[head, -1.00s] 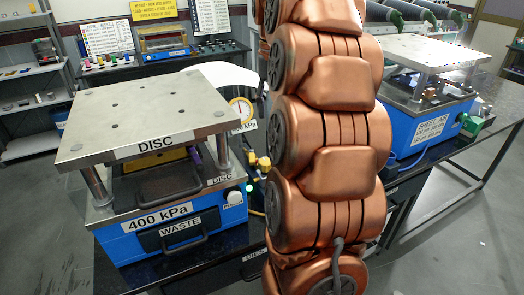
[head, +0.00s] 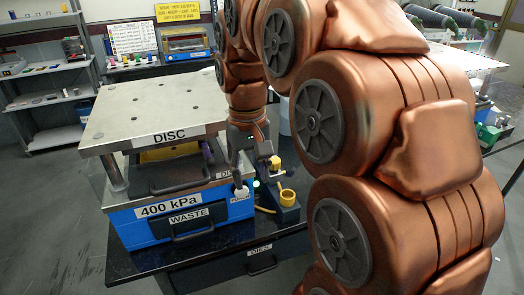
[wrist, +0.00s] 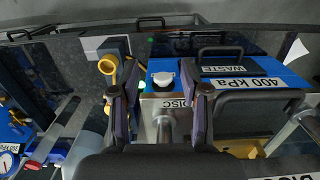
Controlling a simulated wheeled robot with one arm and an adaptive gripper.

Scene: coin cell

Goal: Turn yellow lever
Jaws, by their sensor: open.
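The yellow lever (wrist: 107,66) has a rounded yellow end and shows in the wrist view just beyond and left of my left finger. In the head view, yellow parts of the valve (head: 287,197) stand beside the blue press's right front corner, partly hidden by my gripper. My gripper (wrist: 160,92) is open and empty, pointing down, with its fingers wide apart. It also shows in the head view (head: 253,172). Between the fingers in the wrist view is a white round push button (wrist: 163,79) on the press. I cannot tell whether a finger touches the lever.
The blue disc press has a large metal top plate (head: 150,110) on posts, close to my gripper. Its black waste drawer handle (head: 190,233) faces front. The dark bench (head: 155,262) has a little bare room along its front edge. Shelves (head: 50,97) stand at the back left.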

